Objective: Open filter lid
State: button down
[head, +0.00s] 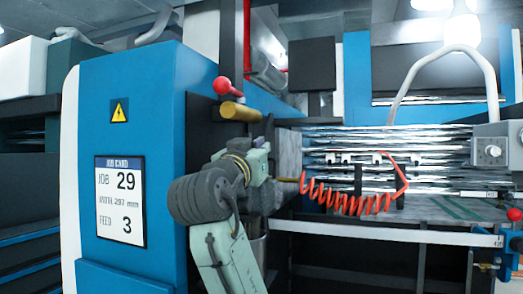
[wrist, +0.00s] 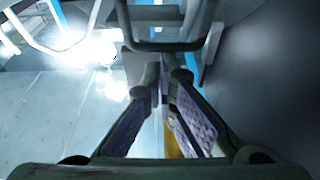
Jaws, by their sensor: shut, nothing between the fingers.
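I cannot make out the filter lid for certain in either view. In the head view my arm reaches up in front of the blue machine (head: 130,80), beside its dark recessed end. The fingers are not clear there. In the wrist view my gripper (wrist: 166,82) is shut and empty, with purple-grey pads on the fingers. A dark bar-shaped loop (wrist: 165,46) crosses the view just beyond the fingertips; I cannot tell whether they touch. A yellow strip (wrist: 172,143) shows between the fingers, lower down.
A brass cylinder (head: 240,112) and a red ball knob (head: 222,86) stick out above my wrist. A coiled orange hose (head: 345,202) hangs to the right, before shiny rollers (head: 430,150). A job card (head: 121,201) is on the blue panel.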

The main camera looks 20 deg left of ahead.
jog(key=shift+s, duration=0.1)
jog(key=s, duration=1.3)
jog(key=shift+a+f, duration=0.2)
